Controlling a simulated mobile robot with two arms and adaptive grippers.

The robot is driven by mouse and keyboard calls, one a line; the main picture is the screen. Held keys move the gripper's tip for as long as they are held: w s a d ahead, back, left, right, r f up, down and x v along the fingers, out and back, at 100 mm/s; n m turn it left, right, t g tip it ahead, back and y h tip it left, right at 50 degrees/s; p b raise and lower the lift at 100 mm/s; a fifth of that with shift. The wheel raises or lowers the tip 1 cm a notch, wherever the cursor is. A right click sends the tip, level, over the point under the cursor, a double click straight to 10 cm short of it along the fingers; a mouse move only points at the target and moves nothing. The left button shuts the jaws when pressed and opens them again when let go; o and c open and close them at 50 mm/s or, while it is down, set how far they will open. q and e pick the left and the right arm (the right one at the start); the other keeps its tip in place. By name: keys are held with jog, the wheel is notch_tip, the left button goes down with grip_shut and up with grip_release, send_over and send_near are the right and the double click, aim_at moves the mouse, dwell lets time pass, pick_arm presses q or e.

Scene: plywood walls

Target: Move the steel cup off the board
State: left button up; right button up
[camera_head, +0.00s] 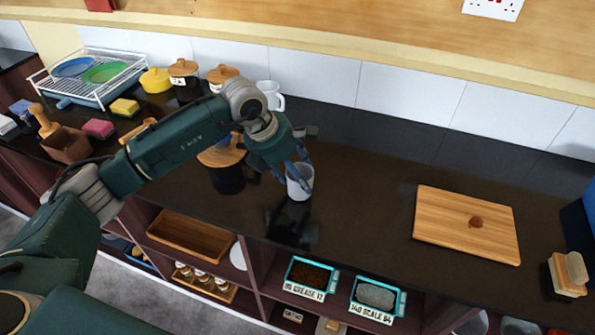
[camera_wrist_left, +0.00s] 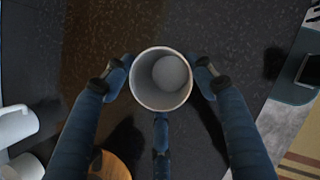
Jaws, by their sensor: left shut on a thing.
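My left gripper (camera_head: 297,178) is shut on the steel cup (camera_head: 301,187), a pale grey cup, near the counter's front edge. In the left wrist view the cup (camera_wrist_left: 160,92) is upright with its round mouth facing the camera, and the fingers of the left gripper (camera_wrist_left: 160,85) press on both sides. It looks empty. The cup is clear of the wooden board (camera_head: 440,215), which lies to the right with a brown stain on it. I cannot tell whether the cup touches the counter. My right gripper is not in view.
A white mug (camera_head: 271,96) stands at the back. A wooden-backed brush (camera_head: 568,274) is at the far right. The dark counter (camera_head: 360,190) is bare between cup and board.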

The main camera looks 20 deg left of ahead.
pick_arm(q)
jog(key=shift+f, duration=0.2)
jog(key=o, duration=1.2)
jog(key=shift+r, duration=0.4)
jog(key=b+v, duration=0.2)
jog(key=v, duration=0.9)
jog(key=shift+s+a+r+b, duration=0.1)
jog(key=shift+s+r+b, duration=0.05)
jog(key=shift+r+b, duration=0.15)
